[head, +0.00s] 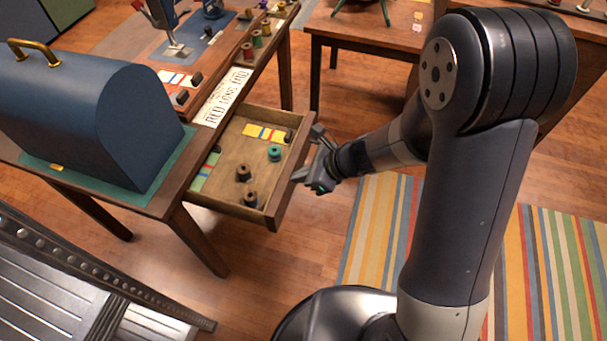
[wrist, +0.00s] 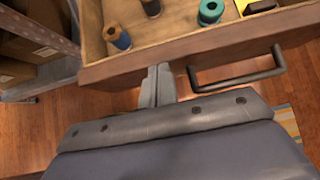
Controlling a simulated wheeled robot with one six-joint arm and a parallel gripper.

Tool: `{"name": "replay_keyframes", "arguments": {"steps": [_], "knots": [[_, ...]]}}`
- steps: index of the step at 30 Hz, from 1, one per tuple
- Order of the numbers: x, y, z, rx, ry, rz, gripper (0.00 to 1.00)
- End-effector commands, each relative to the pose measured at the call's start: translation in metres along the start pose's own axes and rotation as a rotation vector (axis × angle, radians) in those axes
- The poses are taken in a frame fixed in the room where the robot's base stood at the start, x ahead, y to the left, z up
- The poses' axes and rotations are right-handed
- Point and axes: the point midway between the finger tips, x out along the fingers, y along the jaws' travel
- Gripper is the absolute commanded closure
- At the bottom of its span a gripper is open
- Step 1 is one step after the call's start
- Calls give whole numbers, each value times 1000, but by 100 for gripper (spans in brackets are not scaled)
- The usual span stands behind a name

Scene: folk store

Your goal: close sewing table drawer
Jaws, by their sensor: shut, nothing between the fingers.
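The sewing table (head: 172,203) stands at the left in the head view. Its wooden drawer (head: 285,203) is pulled out and holds several thread spools and coloured cards. In the wrist view the drawer's front panel (wrist: 120,70) spans the top, with a dark bar handle (wrist: 243,81) at the right. My gripper (head: 296,176) is shut and empty at the outer side of the drawer front. In the wrist view my gripper (wrist: 158,84) points at the panel, left of the handle. Whether the fingertips touch the panel I cannot tell.
A blue domed case (head: 95,120) and a sewing machine (head: 170,30) stand on the table. A striped rug (head: 375,225) lies on the wooden floor. A metal ramp-like structure (head: 70,290) is at the lower left. Another table (head: 365,30) stands behind.

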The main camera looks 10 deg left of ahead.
Motion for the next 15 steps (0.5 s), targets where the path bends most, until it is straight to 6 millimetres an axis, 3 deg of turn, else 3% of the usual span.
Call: {"name": "replay_keyframes", "arguments": {"steps": [5, 15], "knots": [[17, 1, 16, -5, 0, 3, 100], [71, 2, 72, -5, 0, 4, 100]]}}
